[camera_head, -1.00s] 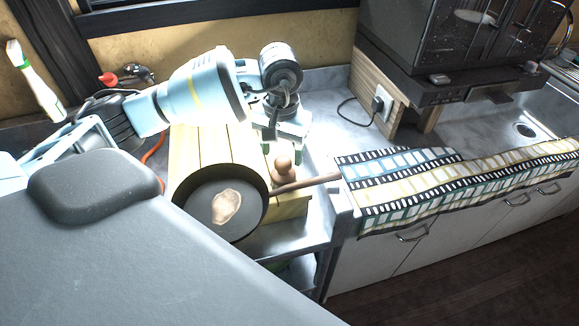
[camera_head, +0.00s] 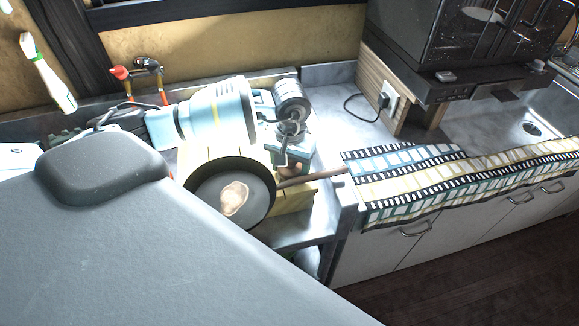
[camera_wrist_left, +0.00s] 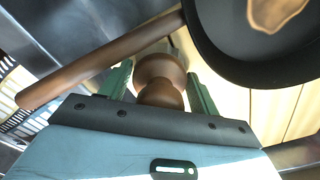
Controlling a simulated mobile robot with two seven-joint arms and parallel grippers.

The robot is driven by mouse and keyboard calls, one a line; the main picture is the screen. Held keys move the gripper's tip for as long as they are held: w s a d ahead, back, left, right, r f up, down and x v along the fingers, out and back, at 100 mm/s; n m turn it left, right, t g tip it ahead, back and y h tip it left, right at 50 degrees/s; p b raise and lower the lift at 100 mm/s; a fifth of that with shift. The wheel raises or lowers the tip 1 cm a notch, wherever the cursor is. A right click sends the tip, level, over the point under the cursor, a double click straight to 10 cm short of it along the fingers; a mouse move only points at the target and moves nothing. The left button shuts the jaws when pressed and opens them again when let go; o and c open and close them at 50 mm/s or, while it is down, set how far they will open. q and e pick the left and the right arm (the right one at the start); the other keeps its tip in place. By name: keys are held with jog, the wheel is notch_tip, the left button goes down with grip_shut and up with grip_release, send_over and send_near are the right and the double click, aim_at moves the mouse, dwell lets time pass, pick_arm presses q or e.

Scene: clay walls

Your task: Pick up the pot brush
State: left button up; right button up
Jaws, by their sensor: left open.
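The pot brush (camera_head: 291,170) appears as a brown wooden knob with a rounded top, beside the pan on the wooden boards. It is mostly hidden by my left gripper (camera_head: 287,164) in the head view. In the left wrist view the brush's knob (camera_wrist_left: 160,72) stands between the two green fingers of my left gripper (camera_wrist_left: 161,84). The fingers are open, one on each side of it, and I see no clear grip. The bristles are hidden. My right gripper is not in view.
A dark frying pan (camera_head: 208,188) holding a pale brown piece of food sits close beside the brush. Its wooden handle (camera_head: 318,175) runs past the gripper toward the patterned cloth (camera_head: 405,172). A dark oven-like appliance (camera_head: 440,45) stands at the back right.

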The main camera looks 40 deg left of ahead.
pick_arm(q)
jog(key=c, duration=0.7)
